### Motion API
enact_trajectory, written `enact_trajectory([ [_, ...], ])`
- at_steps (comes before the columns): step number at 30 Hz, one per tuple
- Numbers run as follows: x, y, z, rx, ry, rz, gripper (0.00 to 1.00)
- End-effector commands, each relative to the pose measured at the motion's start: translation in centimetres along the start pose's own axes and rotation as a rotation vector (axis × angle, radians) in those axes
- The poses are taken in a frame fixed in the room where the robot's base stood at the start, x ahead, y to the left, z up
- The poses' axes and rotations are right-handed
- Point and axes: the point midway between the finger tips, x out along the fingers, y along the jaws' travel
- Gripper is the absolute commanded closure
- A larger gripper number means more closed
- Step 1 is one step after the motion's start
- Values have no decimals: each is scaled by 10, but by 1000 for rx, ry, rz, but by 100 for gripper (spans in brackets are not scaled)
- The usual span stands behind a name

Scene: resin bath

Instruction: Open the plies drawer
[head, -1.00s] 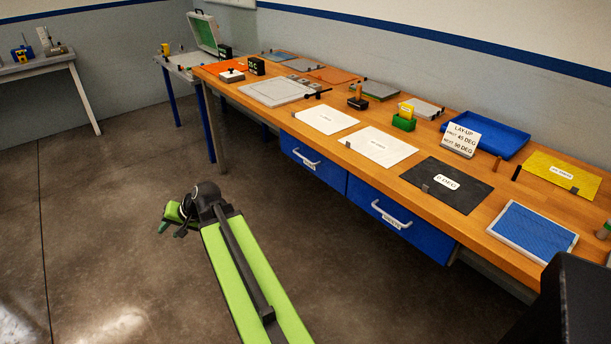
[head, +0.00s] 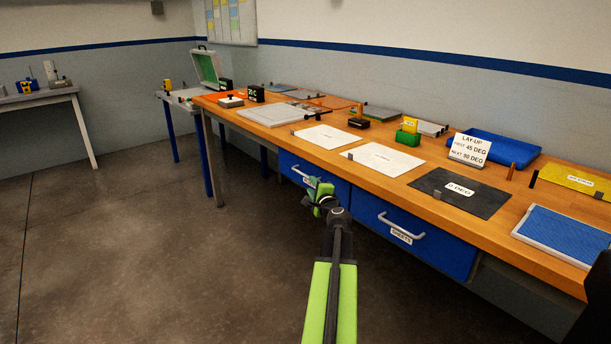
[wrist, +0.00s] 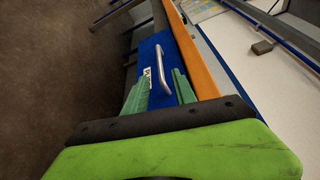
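Two blue drawers sit under the wooden bench top, both shut. The left drawer (head: 338,190) is partly hidden by my gripper; its label cannot be read in the head view. The right drawer (head: 440,247) has a pale bar handle (head: 402,226) and a small white label I cannot read surely. My gripper (head: 318,187) is in front of the left drawer, near its handle (head: 299,174). In the wrist view, the open green fingers (wrist: 161,76) point at a blue drawer front (wrist: 152,48) with a silver handle (wrist: 162,68) lying between them in the picture, apparently untouched.
The bench top (head: 345,185) overhangs above the drawers and carries white sheets, a black 0 DEG sheet (head: 458,193), a lay-up sign (head: 469,150) and a blue tray (head: 500,146). The floor (head: 150,260) before the drawers is clear.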

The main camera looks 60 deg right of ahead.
Motion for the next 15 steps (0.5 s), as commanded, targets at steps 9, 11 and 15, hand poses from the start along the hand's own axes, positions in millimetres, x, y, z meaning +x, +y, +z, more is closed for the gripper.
enact_trajectory([
  [9, 86, 1, -2, 0, -1, 0, 68],
  [11, 98, 1, -1, 0, -1, 1, 68],
  [15, 118, 1, -1, -1, -1, 1, 68],
])
